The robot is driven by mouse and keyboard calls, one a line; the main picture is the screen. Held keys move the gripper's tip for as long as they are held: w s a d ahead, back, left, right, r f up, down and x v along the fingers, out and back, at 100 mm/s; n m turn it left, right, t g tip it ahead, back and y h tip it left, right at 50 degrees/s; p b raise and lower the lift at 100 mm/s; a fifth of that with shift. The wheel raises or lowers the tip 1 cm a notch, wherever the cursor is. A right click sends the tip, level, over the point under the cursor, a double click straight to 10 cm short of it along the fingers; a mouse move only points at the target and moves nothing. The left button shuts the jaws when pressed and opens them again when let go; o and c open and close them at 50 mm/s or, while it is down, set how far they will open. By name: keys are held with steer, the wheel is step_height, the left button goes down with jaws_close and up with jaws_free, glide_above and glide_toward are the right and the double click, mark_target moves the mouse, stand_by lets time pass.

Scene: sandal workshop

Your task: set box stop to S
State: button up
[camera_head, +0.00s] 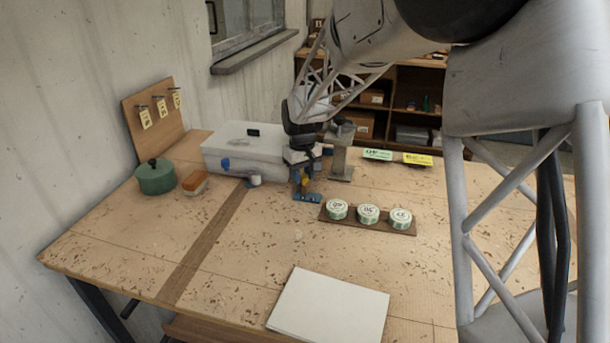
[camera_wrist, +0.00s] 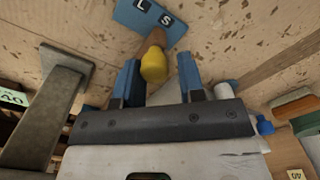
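The box stop shows a blue plate (camera_wrist: 150,18) marked L and S, with a brown lever (camera_wrist: 156,40) and a yellow knob (camera_wrist: 153,65). In the head view the blue plate (camera_head: 308,198) lies on the workbench, just below my gripper (camera_head: 301,175). In the wrist view my gripper's blue fingers (camera_wrist: 160,84) stand apart, with the knob between or just beyond their tips. I see no clear grip on the knob. The lever's far end meets the plate near the letters; which letter it is set to is not clear.
A white box (camera_head: 235,155) stands left of my gripper and a grey metal post (camera_head: 341,160) close to its right. A wooden rack (camera_head: 328,216) with three round tins is at the front right. A green pot (camera_head: 156,179), brush (camera_head: 195,183) and white sheet (camera_head: 328,307) lie on the bench.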

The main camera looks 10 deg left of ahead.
steer(key=o, duration=0.3)
steer(key=shift+d+r, duration=0.1)
steer(key=shift+r, duration=0.05)
steer(key=shift+r, duration=3.8)
